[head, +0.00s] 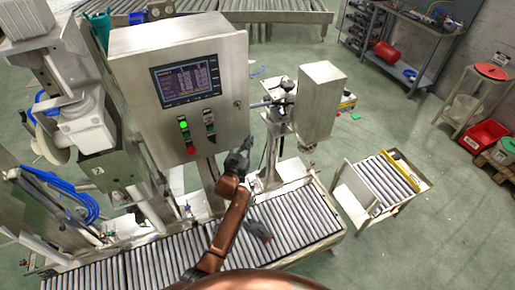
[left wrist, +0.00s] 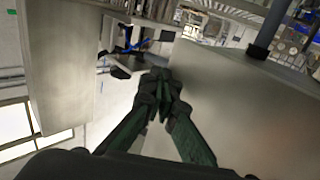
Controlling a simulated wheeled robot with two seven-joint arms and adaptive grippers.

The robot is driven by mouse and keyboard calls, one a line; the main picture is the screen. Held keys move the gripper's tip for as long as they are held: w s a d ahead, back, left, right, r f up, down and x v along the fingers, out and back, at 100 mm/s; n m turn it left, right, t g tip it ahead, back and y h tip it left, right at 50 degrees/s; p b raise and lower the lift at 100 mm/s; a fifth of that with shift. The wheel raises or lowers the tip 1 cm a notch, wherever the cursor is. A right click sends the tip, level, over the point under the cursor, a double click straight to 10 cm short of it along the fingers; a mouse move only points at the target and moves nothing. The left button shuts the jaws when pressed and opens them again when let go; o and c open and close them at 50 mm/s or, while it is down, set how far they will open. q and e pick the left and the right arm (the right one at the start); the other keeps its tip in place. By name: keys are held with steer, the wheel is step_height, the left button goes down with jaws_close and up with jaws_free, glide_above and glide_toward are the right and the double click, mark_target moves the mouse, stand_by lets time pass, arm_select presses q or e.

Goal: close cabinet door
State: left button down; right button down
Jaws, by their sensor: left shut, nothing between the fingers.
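The steel cabinet (head: 165,38) stands left of centre in the head view. Its door (head: 222,118) faces me, with a screen, buttons and a small dark latch (head: 238,104) near the right edge. I see no clear gap, so I cannot tell how far the door stands open. My left gripper (head: 246,144) is shut and empty, just off the door's lower right corner. Contact is unclear.
A steel box on a post (head: 322,100) stands right of the cabinet. A roller conveyor (head: 300,222) runs below. A small roller cart (head: 380,180) stands at the right, with a shelf bench (head: 415,60) behind it. The green floor around the cart is mostly free.

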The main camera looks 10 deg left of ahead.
arm_select(q)
steer(key=shift+w+a+r, duration=0.15)
steer(key=shift+w+r, duration=0.05)
steer(key=shift+r, duration=0.1)
stand_by(0.4)
